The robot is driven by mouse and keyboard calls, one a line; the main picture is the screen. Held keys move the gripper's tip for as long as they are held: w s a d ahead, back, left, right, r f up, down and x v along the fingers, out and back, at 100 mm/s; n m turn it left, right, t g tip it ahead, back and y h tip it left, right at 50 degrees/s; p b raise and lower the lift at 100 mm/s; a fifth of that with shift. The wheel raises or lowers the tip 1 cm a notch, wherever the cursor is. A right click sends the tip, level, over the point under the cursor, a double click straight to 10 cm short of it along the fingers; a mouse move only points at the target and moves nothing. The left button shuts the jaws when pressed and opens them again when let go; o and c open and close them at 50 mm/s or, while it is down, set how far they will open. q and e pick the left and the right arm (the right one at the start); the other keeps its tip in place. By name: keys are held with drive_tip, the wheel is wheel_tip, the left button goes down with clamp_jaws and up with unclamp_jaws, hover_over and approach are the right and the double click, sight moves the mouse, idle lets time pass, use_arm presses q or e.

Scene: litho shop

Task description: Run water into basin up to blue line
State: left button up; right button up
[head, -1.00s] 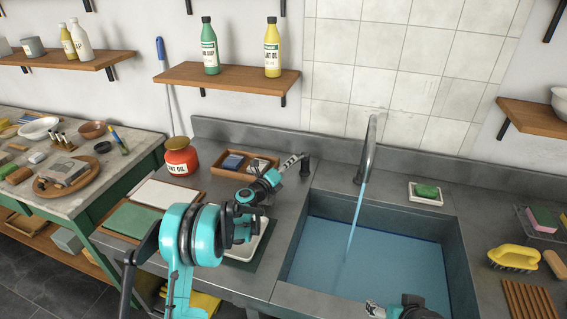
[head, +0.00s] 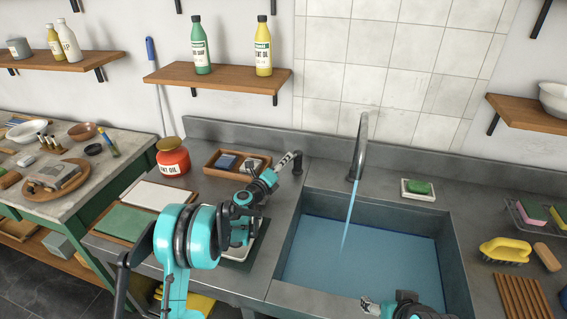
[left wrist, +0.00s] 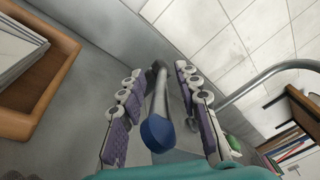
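Water runs in a thin blue stream (head: 350,215) from the curved metal spout (head: 361,150) into the grey basin (head: 455,262). Blue water (head: 365,268) covers the basin floor, its surface below the rim. I cannot make out a blue line on the walls. My left gripper (head: 293,159) is at the tap lever, left of the spout. In the left wrist view the blue-tipped lever (left wrist: 158,130) lies between the parted fingers of my left gripper (left wrist: 172,72), with gaps visible on both sides. My right gripper (head: 370,304) shows partly at the bottom edge, over the basin; its opening is unclear.
A red oil jar (head: 172,157) and a wooden tray (head: 212,169) stand left of the basin. A green soap in a dish (head: 418,190) sits behind it. A yellow brush (head: 505,251) and a slatted wooden rack (head: 522,296) lie to the right. A shelf (head: 216,79) hangs above.

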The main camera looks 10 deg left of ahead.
use_arm(q)
drive_tip(key=shift+s, duration=0.1)
drive_tip(key=v, duration=1.1)
drive_tip(key=shift+s+a, duration=0.2)
drive_tip(key=shift+s, duration=0.15)
idle(6.5)
